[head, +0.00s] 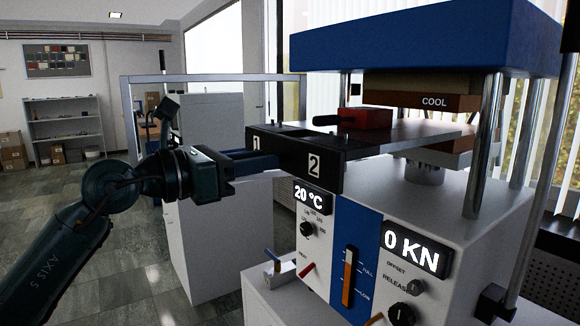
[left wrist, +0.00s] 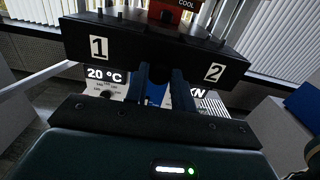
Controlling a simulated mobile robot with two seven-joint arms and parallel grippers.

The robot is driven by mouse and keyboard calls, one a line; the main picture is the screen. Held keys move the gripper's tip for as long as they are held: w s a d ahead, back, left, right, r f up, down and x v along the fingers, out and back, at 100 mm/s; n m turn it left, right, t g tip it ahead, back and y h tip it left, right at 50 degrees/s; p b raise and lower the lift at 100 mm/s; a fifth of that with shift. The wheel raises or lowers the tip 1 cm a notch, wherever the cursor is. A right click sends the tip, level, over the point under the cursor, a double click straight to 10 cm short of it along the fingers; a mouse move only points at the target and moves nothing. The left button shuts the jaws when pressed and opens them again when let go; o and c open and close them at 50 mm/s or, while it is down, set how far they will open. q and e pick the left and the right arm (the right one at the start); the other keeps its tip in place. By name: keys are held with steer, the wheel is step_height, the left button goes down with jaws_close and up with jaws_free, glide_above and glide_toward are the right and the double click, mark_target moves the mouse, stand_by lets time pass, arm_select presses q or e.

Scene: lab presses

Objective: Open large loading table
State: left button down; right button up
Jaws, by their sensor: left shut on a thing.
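The large loading table is a flat metal plate (head: 405,135) with a black front bar (head: 312,166) marked 1 and 2. It sits between the press's upper and lower parts, its front bar standing out over the press's front panel. A red block with a black handle (head: 368,118) rests on the plate. My right gripper is not in view.
The press has a blue top (head: 420,40), metal columns, a 20 °C display (head: 312,197) and a 0 KN display (head: 412,250). A white cabinet (head: 215,235) and a metal frame stand behind my left gripper. Open floor (head: 140,265) lies at the left.

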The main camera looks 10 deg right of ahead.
arm_select(q)
steer(key=v, duration=0.3)
steer(key=shift+a+f+b, duration=0.1)
steer(key=shift+a+b, duration=0.2)
steer(key=shift+b, duration=0.1)
steer(key=c, duration=1.6)
jaws_free()
steer(key=o, duration=0.3)
steer(key=shift+s+a, duration=0.15)
steer(key=shift+a, duration=0.1)
steer(key=shift+o, duration=0.5)
steer(key=shift+d, duration=0.1)
